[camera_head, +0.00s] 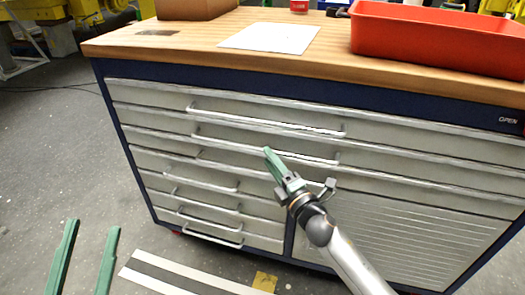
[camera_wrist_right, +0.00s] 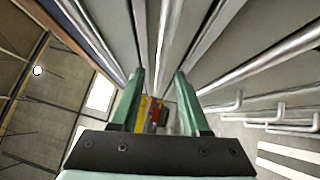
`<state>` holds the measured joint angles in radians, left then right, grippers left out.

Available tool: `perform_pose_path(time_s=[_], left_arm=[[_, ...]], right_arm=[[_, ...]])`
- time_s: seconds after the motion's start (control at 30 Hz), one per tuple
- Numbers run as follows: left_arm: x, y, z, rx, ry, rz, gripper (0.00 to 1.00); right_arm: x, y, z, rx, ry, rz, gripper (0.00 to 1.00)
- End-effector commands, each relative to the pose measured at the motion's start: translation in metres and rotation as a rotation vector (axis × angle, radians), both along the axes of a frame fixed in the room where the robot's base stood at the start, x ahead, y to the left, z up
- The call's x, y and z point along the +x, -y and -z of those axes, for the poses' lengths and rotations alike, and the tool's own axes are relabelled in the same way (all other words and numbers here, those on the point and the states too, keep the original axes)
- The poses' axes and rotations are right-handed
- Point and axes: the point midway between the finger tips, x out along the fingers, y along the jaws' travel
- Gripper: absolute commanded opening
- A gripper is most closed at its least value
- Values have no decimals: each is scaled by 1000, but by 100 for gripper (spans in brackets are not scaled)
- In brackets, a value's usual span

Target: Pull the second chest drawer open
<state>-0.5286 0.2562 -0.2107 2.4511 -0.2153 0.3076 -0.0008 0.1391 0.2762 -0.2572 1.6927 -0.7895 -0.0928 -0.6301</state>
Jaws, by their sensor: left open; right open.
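The chest (camera_head: 420,85) has a dark blue frame and light grey drawer fronts. The second drawer (camera_head: 430,172) looks shut, flush with its neighbours. Its long bar handle (camera_head: 225,138) runs across the middle of its front. My right gripper (camera_head: 268,151) is at this handle in the head view, its green fingers overlapping the bar. In the right wrist view its fingers (camera_wrist_right: 159,72) stand apart, with long pale bars and edges running beyond and between them. I cannot tell whether the fingers touch the handle. My left gripper (camera_head: 95,224) is open and empty at the lower left, away from the chest.
The top drawer's handle (camera_head: 265,119) runs just above. Several smaller drawers with handles (camera_head: 212,238) are below on the left. A red bin (camera_head: 430,38), a white sheet (camera_head: 270,38) and a cardboard box (camera_head: 195,8) are on the wooden top.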

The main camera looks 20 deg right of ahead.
Motion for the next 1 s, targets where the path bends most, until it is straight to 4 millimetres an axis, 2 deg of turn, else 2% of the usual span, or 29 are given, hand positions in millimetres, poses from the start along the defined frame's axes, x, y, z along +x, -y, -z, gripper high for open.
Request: perform_pose_path(time_s=[0.1,0.3,0.7,1.0], left_arm=[[-7,1,-8,1,50,10,50],[-17,3,-21,-2,115,23,50],[-22,4,-27,2,149,30,50],[-22,3,-27,3,148,30,50]], right_arm=[[19,-4,-3,1,2,0,46],[38,-8,-5,3,-1,0,46],[44,-9,-6,3,-2,0,46],[44,-9,-6,2,-1,0,13]])
